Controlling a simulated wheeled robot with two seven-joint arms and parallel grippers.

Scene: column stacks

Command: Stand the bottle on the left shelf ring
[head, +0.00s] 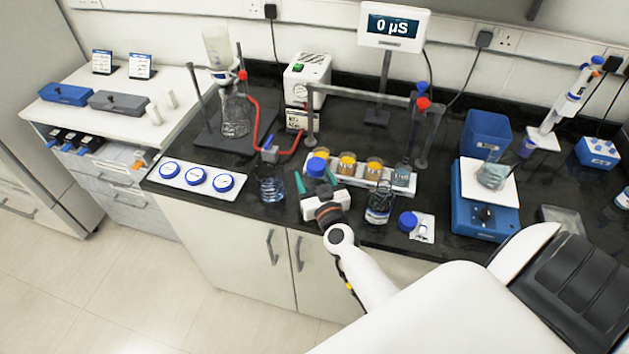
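A blue-capped bottle (316,167) is in the head view at the middle front of the dark bench. Its cap shows between the green fingers of my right gripper (316,177); its body is mostly hidden behind the gripper. The fingers are apart on either side of it, but I cannot tell whether they touch it. A white strip with three blue-and-white rings lies at the bench's left front: the left ring (170,169), the middle ring (196,176) and the right ring (223,182). All three look empty. My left gripper is not in view.
An open glass bottle (379,207) and a loose blue cap (408,221) are to the right. A white rack (346,171) with yellow-topped columns is behind. A red tube (270,143) curves over the bench.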

